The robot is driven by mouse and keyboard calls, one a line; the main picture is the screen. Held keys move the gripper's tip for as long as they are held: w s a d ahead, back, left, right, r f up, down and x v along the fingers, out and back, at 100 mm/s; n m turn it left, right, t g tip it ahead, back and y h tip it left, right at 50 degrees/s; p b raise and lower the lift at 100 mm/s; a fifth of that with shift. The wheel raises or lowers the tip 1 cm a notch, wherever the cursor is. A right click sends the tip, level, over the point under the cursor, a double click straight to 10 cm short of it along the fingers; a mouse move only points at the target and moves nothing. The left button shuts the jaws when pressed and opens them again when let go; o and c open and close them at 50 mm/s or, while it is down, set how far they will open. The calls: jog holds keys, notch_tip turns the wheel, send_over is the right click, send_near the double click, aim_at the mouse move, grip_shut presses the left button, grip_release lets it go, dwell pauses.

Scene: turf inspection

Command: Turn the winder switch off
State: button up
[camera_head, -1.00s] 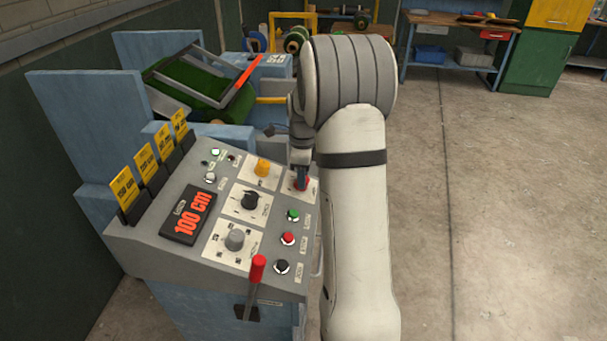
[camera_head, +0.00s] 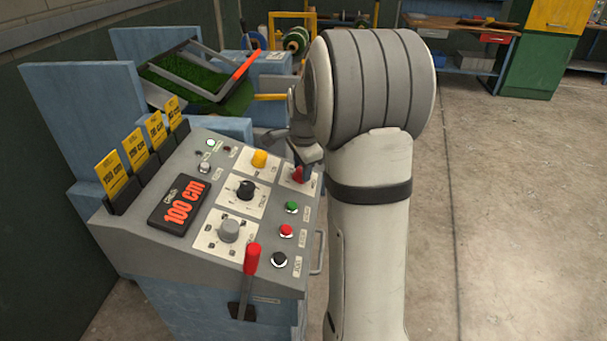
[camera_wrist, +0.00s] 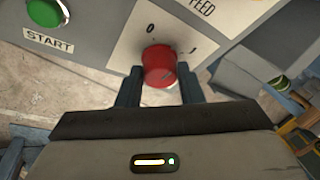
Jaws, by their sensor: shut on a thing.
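A red rotary knob (camera_head: 298,175) sits on a white plate at the upper right of the grey control panel (camera_head: 160,262). In the wrist view the knob (camera_wrist: 159,66) stands between my two fingers, below a "0" mark and left of a second mark. My gripper (camera_wrist: 159,88) is shut on it; in the head view my gripper (camera_head: 304,168) is partly hidden by my arm. I cannot read the knob's own name label, so I cannot confirm that it is the winder switch. The knob's exact pointer direction is unclear.
A green START button (camera_wrist: 45,12) sits left of the knob in the wrist view. Red and black buttons, a black dial (camera_head: 245,190), a grey dial (camera_head: 229,230), a yellow knob (camera_head: 259,159) and a red-handled lever (camera_head: 252,259) crowd the panel. Open floor lies right.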

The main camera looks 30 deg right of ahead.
jog(key=n+b, duration=0.1)
jog(key=n, duration=0.1)
jog(key=n+t+b, duration=0.1)
jog(key=n+b, duration=0.1)
jog(key=n+t+b, duration=0.1)
jog(key=n+b, duration=0.1)
jog(key=shift+s+f+y, duration=0.3)
jog(key=shift+f+y, duration=0.1)
jog(key=n+t+b, duration=0.1)
jog(key=n+b, duration=0.3)
jog(key=shift+s+d+y, duration=0.1)
jog(key=shift+y, duration=0.3)
jog(key=shift+b, duration=0.3)
jog(key=o, duration=1)
jog(key=shift+r, duration=0.2)
jog(key=shift+c, duration=0.2)
jog(key=shift+r, duration=0.1)
jog(key=v, duration=0.7)
jog(key=shift+s+r+p, duration=0.2)
jog(key=shift+s+p, duration=0.1)
jog(key=shift+p, duration=0.1)
jog(key=shift+s+d, duration=0.1)
